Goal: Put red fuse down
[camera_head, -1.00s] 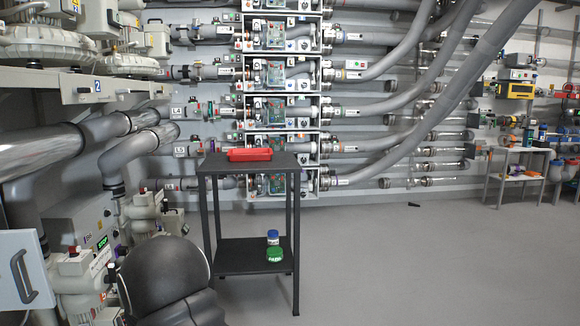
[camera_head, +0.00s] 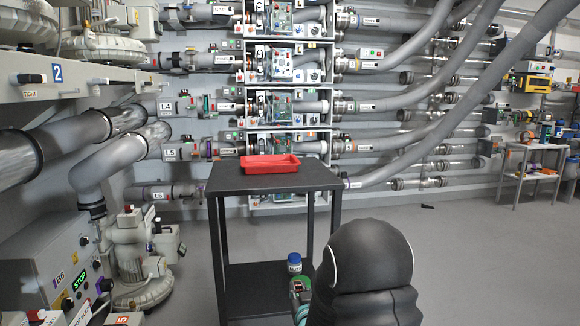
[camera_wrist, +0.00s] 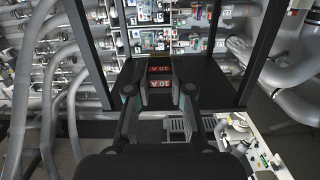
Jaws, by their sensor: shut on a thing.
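My gripper (camera_wrist: 160,90) is shut on the red fuse (camera_wrist: 159,83), a small block with red faces marked "10 A", held between teal finger pads in the wrist view. In the head view my arm rises at the bottom centre, in front of the table's right side, and hides most of the gripper; the fuse is not clear there. A black two-level table (camera_head: 235,181) stands ahead. A red tray (camera_head: 270,164) lies on its top. I cannot tell whether the fuse touches anything.
A blue-lidded jar (camera_head: 294,263) stands on the table's lower shelf (camera_head: 250,283); a green thing beside it is partly hidden by my arm. Pipes and machines line the left side and back wall. The floor (camera_head: 470,250) to the right is clear. A white side table (camera_head: 535,150) stands far right.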

